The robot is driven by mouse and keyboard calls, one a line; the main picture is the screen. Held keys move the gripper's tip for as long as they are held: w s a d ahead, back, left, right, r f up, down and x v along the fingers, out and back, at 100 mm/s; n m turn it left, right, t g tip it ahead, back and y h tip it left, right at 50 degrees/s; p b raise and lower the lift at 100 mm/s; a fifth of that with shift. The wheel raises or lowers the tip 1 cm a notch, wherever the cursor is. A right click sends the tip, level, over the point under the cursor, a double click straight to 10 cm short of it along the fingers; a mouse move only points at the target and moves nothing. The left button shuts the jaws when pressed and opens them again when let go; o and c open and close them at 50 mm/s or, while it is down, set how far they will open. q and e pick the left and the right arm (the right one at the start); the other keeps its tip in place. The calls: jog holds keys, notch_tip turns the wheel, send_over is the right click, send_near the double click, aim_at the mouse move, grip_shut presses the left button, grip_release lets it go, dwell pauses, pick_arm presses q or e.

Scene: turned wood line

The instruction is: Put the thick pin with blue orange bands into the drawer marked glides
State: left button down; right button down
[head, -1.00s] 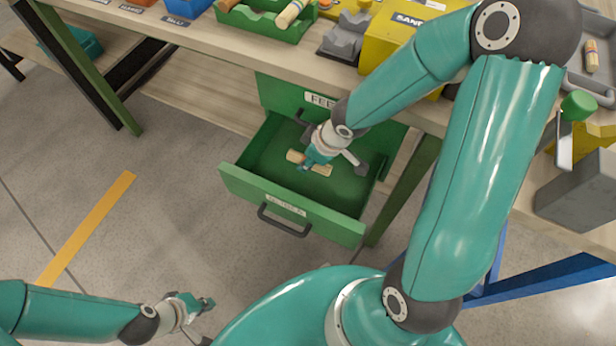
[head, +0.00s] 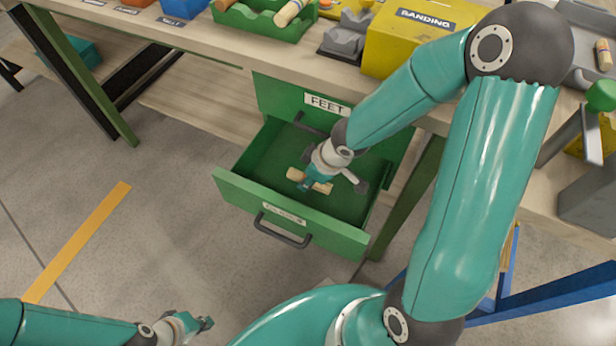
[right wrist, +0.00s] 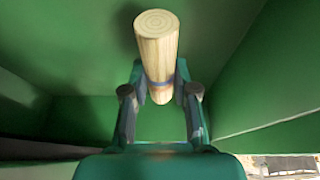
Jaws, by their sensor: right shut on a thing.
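The pin (head: 325,187) is pale wood, and my right gripper (head: 312,180) is shut around it inside the open green drawer (head: 235,192). In the right wrist view the pin (right wrist: 157,50) stands out between the fingers (right wrist: 160,88), with a bluish band and a trace of orange at the grip. I cannot tell whether the pin touches the drawer floor. The label (head: 284,214) on the drawer front is too blurred to read. My left gripper (head: 203,326) is low at the left, far from the drawer; its fingers are unclear.
A shut drawer front marked FEET (head: 327,105) is above the open one. The floor in front of the drawer is clear.

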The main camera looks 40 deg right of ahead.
jog(key=shift+f+b, duration=0.35)
jog(key=shift+f, duration=0.1)
jog(key=c, duration=0.9)
grip_release()
jog(key=shift+r, duration=0.1)
jog(key=shift+r+p, duration=0.45)
jog(key=shift+p, duration=0.15)
jog(key=p+v, duration=0.7)
jog(key=shift+s+d+r, duration=0.1)
jog(key=shift+r, duration=0.25)
